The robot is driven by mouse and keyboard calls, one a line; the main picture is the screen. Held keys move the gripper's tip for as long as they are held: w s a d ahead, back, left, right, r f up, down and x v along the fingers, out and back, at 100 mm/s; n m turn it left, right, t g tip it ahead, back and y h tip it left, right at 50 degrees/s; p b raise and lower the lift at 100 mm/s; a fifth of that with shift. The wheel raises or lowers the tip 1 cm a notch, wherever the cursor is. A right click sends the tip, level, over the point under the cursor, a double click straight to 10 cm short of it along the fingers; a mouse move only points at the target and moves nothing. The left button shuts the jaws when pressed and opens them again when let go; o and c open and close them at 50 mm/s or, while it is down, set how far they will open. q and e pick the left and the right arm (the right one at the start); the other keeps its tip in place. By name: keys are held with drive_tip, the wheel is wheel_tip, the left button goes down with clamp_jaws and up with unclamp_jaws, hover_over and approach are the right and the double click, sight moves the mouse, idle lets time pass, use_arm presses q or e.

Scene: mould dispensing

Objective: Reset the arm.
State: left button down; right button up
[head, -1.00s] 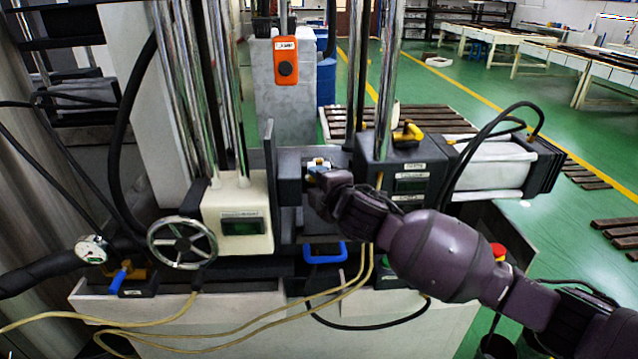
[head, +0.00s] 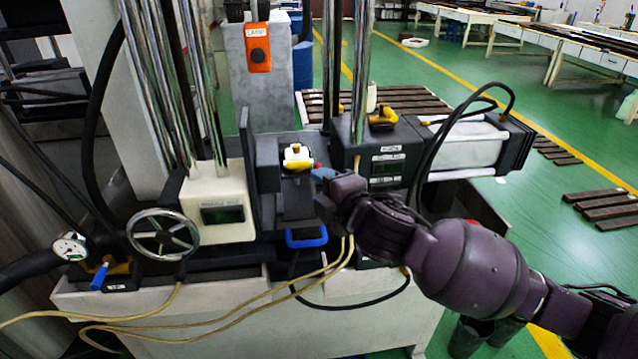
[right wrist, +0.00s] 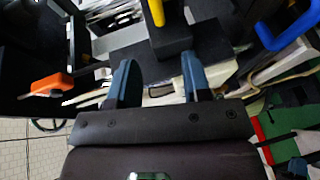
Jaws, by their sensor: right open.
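My right arm comes in from the right in the head view, in front of the machine. My right gripper (head: 322,180) is beside a small white, yellow and red part (head: 298,160) on the machine's dark middle block, to the right of it and apart from it. In the right wrist view the gripper's two blue fingers (right wrist: 160,82) stand apart with nothing held between them. A yellow upright handle (right wrist: 156,12) on a dark block lies beyond the fingertips. My left gripper is not in view.
The machine has a handwheel (head: 163,244), a cream box with a display (head: 218,203), chrome columns and a blue handle (head: 306,239). Yellow cables and a black hose (head: 350,328) hang across its front.

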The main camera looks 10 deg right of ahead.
idle(0.3)
drive_tip(key=s+d+f+m+h, duration=0.1)
drive_tip(key=s+d+f+m, duration=0.3)
drive_tip(key=d+f+m, duration=0.3)
drive_tip(key=s+d+f+m+h, duration=0.1)
drive_tip(key=s+d+f+m, duration=0.25)
drive_tip(key=f+m, duration=0.55)
drive_tip(key=s+d+f+m+g+h, duration=0.1)
drive_tip(key=s+d+f, duration=0.3)
drive_tip(key=s+f, duration=0.4)
drive_tip(key=s+d+f+m+g+h, duration=0.2)
drive_tip(key=s+d+f+m+h, duration=0.1)
drive_tip(key=s+f, duration=0.5)
drive_tip(key=s+d, duration=0.1)
drive_tip(key=s, duration=0.2)
drive_tip(key=shift+d+m, duration=0.35)
drive_tip(key=shift+m, duration=0.05)
